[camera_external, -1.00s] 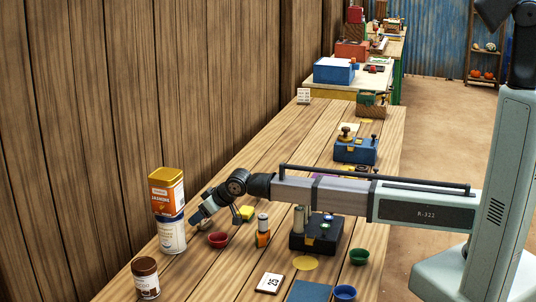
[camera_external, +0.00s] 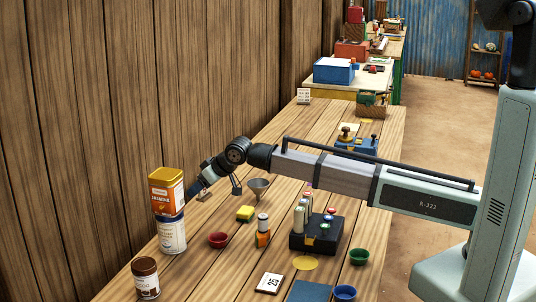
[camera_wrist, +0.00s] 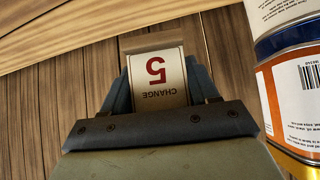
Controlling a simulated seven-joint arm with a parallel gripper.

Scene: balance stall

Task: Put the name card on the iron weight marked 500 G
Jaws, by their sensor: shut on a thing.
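My gripper (camera_external: 204,195) is raised above the left side of the table, just right of the stacked tins. In the wrist view my gripper (camera_wrist: 159,90) is shut on a white card (camera_wrist: 158,78) with a tan edge or backing. Its red 5 and the word CHANGE show upside down. I cannot tell whether this is the name card. In the external view the held card is too small to read. No 500 G marking is legible, so I cannot pick out the iron weight.
An orange-yellow tin (camera_external: 166,192) stands on a white-and-blue can (camera_external: 172,238), close beside my gripper. A wooden wall (camera_external: 130,120) borders the left.

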